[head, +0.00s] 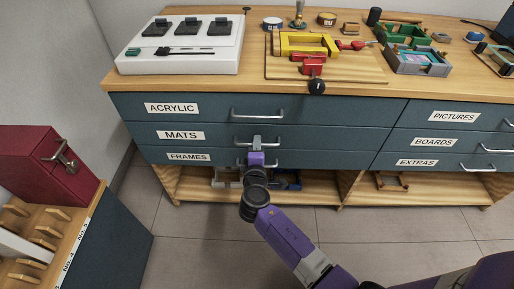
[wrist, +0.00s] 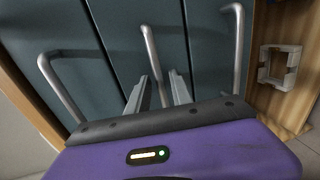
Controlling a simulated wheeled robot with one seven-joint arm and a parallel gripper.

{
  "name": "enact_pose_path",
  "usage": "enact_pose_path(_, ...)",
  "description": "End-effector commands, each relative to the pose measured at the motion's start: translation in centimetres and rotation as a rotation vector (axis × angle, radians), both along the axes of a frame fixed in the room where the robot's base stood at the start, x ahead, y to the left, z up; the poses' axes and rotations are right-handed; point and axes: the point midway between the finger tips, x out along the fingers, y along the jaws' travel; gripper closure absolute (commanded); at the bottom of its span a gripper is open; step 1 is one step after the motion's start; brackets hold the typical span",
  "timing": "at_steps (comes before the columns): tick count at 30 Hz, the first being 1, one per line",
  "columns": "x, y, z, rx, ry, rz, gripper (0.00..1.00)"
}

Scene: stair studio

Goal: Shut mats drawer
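The mats drawer (head: 330,139) is the middle dark blue-grey front in the left column, labelled MATS (head: 181,135). Its front looks about level with its neighbours; a small gap would be hard to see. Its metal bar handle (wrist: 152,45) is the middle one in the wrist view. My gripper (head: 257,141) is at this handle in the head view and covers its middle. In the wrist view the two grey fingers of my gripper (wrist: 160,82) stand apart, one on each side of the bar. I see no clear clamping on it.
The acrylic drawer (head: 340,108) is above and the frames drawer (head: 330,159) below, each with a handle close to my gripper. An open shelf (head: 330,195) lies underneath. A red box (head: 45,165) stands at left on a low cabinet. The tiled floor (head: 190,240) in front is clear.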

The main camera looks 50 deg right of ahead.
Motion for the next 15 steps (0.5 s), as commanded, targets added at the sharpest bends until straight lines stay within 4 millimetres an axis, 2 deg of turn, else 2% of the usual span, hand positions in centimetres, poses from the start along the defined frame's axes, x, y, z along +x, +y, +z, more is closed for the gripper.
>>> enact_pose_path(10,-0.1,0.2,0.1,-0.001,0.0,0.001,0.69)
enact_pose_path(15,-1.2,1.6,0.4,-0.001,0.001,0.001,0.69)
